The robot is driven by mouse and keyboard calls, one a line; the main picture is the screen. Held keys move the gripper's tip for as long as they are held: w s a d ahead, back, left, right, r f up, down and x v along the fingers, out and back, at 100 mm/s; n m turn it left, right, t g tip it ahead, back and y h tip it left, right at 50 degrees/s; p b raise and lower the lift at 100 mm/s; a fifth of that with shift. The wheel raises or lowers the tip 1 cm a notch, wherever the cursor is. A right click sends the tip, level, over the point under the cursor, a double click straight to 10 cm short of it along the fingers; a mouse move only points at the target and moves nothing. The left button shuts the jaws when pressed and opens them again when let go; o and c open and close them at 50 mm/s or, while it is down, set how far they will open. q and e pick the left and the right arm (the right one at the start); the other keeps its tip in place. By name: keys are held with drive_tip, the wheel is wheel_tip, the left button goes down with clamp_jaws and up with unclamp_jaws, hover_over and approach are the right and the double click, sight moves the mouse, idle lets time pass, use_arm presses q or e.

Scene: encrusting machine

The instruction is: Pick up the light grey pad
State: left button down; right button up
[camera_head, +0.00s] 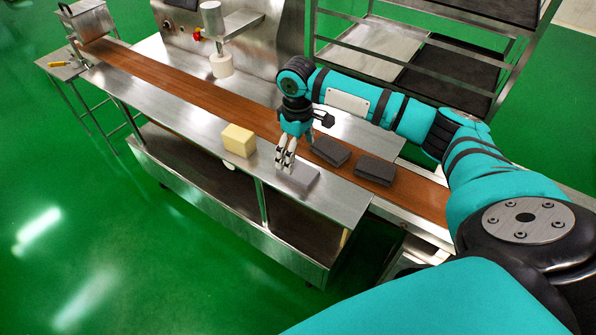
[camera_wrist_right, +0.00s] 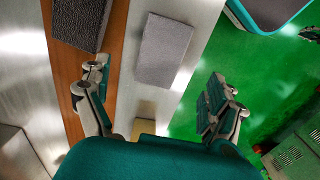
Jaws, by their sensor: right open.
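The light grey pad (camera_head: 299,177) lies flat on the steel front ledge of the machine, right of the yellow block. In the right wrist view the pad (camera_wrist_right: 163,50) shows whole, beyond the fingertips and between their lines. My right gripper (camera_head: 285,158) points down at the pad's left end in the head view. In the wrist view my right gripper (camera_wrist_right: 157,92) is open, with nothing between its fingers. Whether the fingertips touch the pad cannot be told. My left gripper is not in view.
A yellow block (camera_head: 238,140) sits on the ledge to the left. Two dark grey pads (camera_head: 331,151) (camera_head: 374,170) lie on the brown belt (camera_head: 180,88) behind. A steel rack (camera_head: 440,55) with trays stands at the back right. Open green floor lies in front.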

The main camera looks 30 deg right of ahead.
sight(297, 169)
drive_tip(key=shift+w+f+p, duration=0.15)
drive_tip(key=shift+f+p, duration=0.15)
drive_tip(key=shift+f, duration=3.25)
drive_tip(key=c, duration=1.2)
drive_tip(key=shift+r, duration=0.1)
drive_tip(key=shift+r, duration=0.45)
drive_tip(key=shift+s+a+r, duration=0.2)
drive_tip(key=shift+s+r, duration=0.1)
drive_tip(key=shift+r, duration=0.35)
drive_tip(key=shift+s+a+r, duration=0.15)
drive_tip(key=shift+s+r, duration=0.1)
drive_tip(key=shift+r, duration=0.35)
drive_tip(key=s+a, duration=0.2)
drive_tip(key=s, duration=0.2)
drive_tip(key=s+a+r, duration=0.1)
drive_tip(key=s+a, duration=0.1)
drive_tip(key=s, duration=0.2)
drive_tip(key=s+a+b, duration=0.1)
drive_tip(key=s+a, duration=0.2)
drive_tip(key=s, duration=0.2)
drive_tip(key=shift+s+r, duration=0.1)
drive_tip(key=shift+r, duration=0.15)
